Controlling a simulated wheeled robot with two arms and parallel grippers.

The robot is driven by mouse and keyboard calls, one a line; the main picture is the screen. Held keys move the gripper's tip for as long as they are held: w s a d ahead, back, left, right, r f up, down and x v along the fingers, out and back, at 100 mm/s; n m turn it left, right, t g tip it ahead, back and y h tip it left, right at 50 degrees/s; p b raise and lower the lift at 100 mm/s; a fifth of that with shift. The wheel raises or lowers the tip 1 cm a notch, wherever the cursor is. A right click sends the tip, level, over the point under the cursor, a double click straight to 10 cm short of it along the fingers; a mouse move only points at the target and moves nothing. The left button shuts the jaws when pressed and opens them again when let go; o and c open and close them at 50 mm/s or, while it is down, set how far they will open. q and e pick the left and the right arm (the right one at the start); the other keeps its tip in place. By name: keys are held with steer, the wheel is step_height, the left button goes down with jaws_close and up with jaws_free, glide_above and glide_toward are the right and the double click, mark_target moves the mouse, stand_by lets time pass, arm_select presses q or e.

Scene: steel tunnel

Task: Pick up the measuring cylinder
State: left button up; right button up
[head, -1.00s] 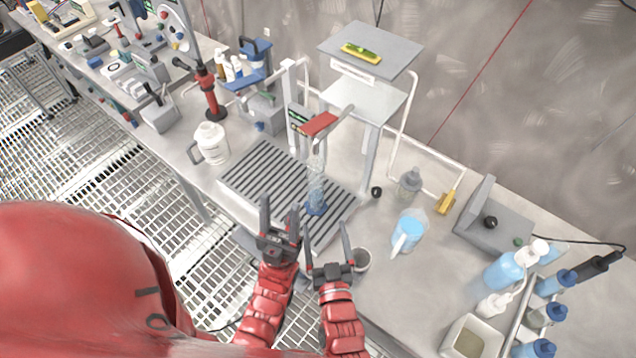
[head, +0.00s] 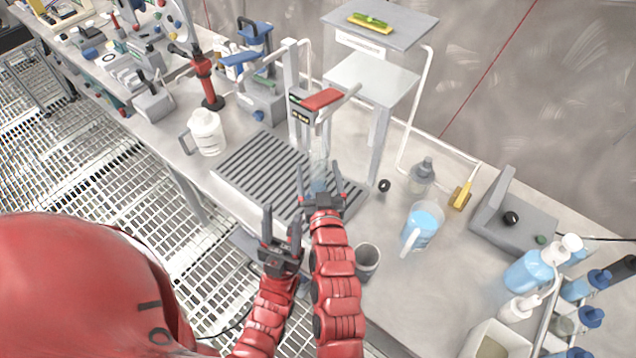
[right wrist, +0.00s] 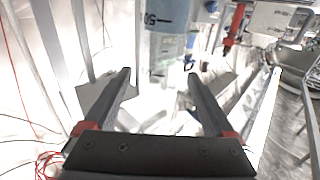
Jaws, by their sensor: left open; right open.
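The measuring cylinder (head: 319,160) is a clear, narrow tube standing upright at the right end of a slatted grey tray, below a red-topped spout. Its lower part is partly hidden by my right gripper (head: 318,172). That gripper is open, its fingers on either side of the cylinder as seen from the head. In the right wrist view, a clear and blue vessel with a "50" mark, apparently the cylinder (right wrist: 166,48), appears beyond and between the open fingertips (right wrist: 159,76). Contact cannot be told. My left gripper (head: 282,218) is open and empty at the tray's front edge.
The slatted tray (head: 262,172) lies under the spout (head: 322,99). A grey cup (head: 367,260) stands right of my right arm. A jug of blue liquid (head: 422,226) and a wash bottle (head: 421,176) stand further right. A white jug (head: 206,132) stands left.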

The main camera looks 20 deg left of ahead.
steer(key=shift+w, duration=0.25)
steer(key=shift+s, duration=0.1)
steer(key=shift+c, duration=1.4)
jaws_close()
steer(key=shift+r, duration=0.1)
